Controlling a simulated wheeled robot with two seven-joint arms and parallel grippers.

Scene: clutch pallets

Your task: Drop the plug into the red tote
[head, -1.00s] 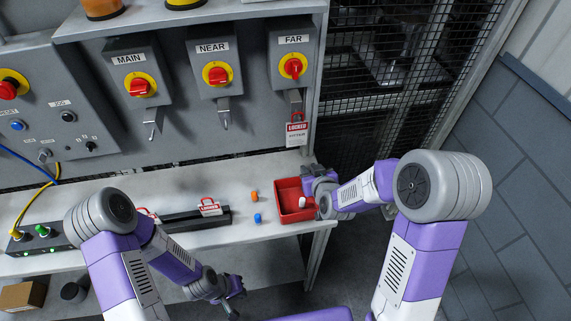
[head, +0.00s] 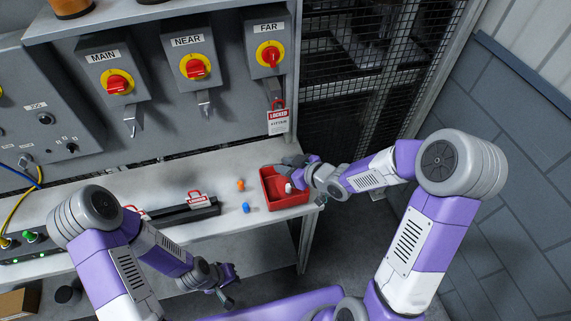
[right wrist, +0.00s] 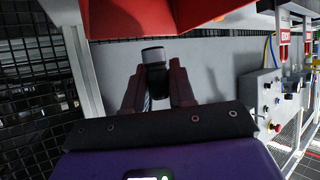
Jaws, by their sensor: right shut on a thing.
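The red tote (head: 268,196) stands at the right end of the grey shelf, with a small white piece (head: 289,188) inside it. My right gripper (head: 287,163) is at the tote's back rim, its arm reaching in from the right. In the right wrist view its fingers (right wrist: 157,85) are shut on a dark plug with a grey end (right wrist: 153,55). The held plug cannot be made out in the head view. A red surface (right wrist: 200,15), seemingly the tote, fills the top of the wrist view. My left gripper (head: 230,285) hangs in front of the shelf, its jaw gap unclear.
An orange plug (head: 240,185) and a blue plug (head: 246,208) stand on the shelf left of the tote. A black bar (head: 180,218) with red tags lies further left. Switch boxes line the wall behind, and a locked tag (head: 278,121) hangs below FAR.

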